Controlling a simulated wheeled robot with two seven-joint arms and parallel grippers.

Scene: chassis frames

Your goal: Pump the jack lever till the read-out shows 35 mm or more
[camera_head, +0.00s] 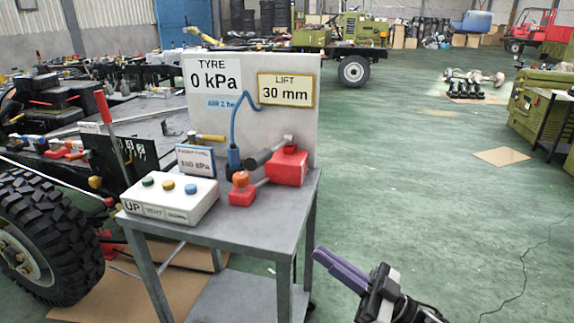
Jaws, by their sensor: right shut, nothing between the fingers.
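The LIFT read-out (287,91) on the white back panel shows 30 mm. A red jack unit (289,167) stands at the right of the grey cart's top, with a dark-handled lever (259,158) slanting at its left side. A second, red-handled lever (106,112) stands tilted at the left by the vehicle chassis; I cannot tell for sure which one is the jack lever. My right gripper (322,256) is shut and empty, with purple fingers together, in front of and right of the cart, apart from both levers. My left gripper is not in view.
The cart (278,233) also carries a white button box (168,199), a small red block with an orange knob (241,188), and a hanging blue hose (233,130). The TYRE read-out (212,77) shows 0 kPa. A big tyre (72,235) stands left.

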